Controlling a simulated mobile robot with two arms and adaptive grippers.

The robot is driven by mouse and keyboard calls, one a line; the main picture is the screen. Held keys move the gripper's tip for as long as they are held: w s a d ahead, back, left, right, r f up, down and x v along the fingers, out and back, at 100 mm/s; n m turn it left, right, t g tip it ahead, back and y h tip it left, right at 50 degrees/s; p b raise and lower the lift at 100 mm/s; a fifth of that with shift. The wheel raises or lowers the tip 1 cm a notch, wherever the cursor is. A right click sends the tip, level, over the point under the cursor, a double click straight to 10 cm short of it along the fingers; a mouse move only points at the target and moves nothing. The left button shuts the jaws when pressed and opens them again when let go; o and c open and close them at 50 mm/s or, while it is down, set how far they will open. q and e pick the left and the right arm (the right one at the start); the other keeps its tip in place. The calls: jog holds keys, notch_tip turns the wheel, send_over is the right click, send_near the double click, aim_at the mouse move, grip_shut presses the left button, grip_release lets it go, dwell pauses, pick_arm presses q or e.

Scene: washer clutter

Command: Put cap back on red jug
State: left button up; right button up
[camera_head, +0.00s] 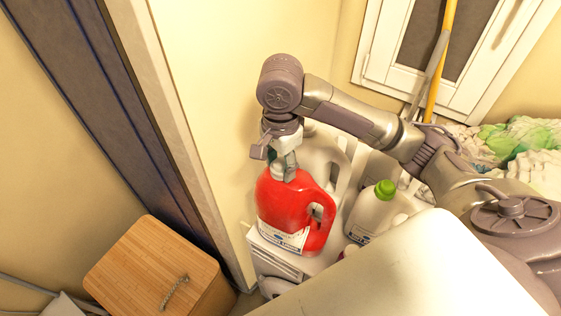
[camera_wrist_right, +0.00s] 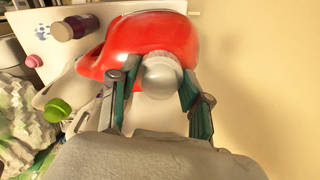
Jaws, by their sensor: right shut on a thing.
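The red jug (camera_head: 290,215) stands upright on a white surface near the wall, its handle to the right in the head view. It also shows in the right wrist view (camera_wrist_right: 150,38). A grey-white cap (camera_wrist_right: 160,76) is at the jug's mouth, between the fingers of my right gripper (camera_wrist_right: 160,92). In the head view my right gripper (camera_head: 284,170) reaches down over the jug's top, shut on the cap. Whether the cap is seated on the neck cannot be told. My left gripper is not in view.
A white jug with a green cap (camera_head: 385,188) stands to the right of the red jug. Other pale jugs stand behind. A wooden box (camera_head: 150,265) is at the lower left. A dark bottle (camera_wrist_right: 75,28) shows in the wrist view. The wall is close.

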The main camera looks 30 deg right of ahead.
jog(key=o, duration=1.6)
jog(key=shift+o, duration=0.2)
jog(key=shift+r, duration=3.5)
